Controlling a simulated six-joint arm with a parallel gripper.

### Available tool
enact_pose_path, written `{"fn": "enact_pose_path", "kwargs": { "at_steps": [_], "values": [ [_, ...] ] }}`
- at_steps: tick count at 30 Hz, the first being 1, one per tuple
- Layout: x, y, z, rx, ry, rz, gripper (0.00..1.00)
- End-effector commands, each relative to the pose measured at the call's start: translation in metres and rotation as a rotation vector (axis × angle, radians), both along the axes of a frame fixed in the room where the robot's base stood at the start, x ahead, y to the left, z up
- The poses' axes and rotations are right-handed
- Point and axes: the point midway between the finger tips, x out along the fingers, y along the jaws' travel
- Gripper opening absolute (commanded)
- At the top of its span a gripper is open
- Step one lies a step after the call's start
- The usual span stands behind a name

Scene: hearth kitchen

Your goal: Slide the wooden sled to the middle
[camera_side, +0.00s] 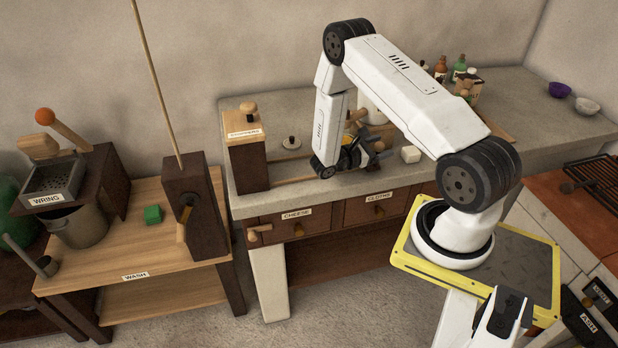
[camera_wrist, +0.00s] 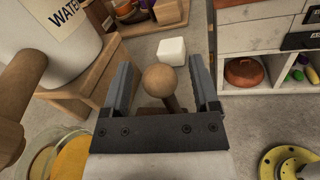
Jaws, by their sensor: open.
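In the wrist view, a round wooden knob (camera_wrist: 161,80) on a short post stands between the open fingers (camera_wrist: 162,95), with no clear contact. The knob rises from a dark wooden piece that appears to be the wooden sled (camera_wrist: 150,115), mostly hidden by my gripper. Pale rails (camera_side: 292,181) run along the counter's front edge from the tall wooden block (camera_side: 248,160) toward my gripper.
A white cube (camera_side: 410,154) sits just right of my gripper and also shows in the wrist view (camera_wrist: 171,50). A white WATER vessel (camera_wrist: 62,35) on a wooden stand is close by. Bottles (camera_side: 459,68) stand farther back.

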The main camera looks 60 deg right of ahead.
Motion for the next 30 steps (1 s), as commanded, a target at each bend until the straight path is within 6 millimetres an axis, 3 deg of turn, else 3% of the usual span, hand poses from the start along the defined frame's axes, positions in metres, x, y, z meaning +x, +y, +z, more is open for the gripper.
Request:
{"fn": "enact_pose_path", "kwargs": {
  "at_steps": [6,16,23,24,30],
  "values": [
    [-0.0080,-0.0116,0.0001,0.001,-0.001,0.000,0.78],
    [-0.0090,-0.0133,0.0000,0.001,0.000,0.001,0.78],
    [-0.0089,-0.0132,0.0000,0.001,0.000,0.001,0.05],
    [-0.0089,-0.0132,0.0000,0.001,0.000,0.001,0.00],
    [-0.0089,-0.0130,0.0000,0.001,0.000,0.001,0.00]
  ]
}}
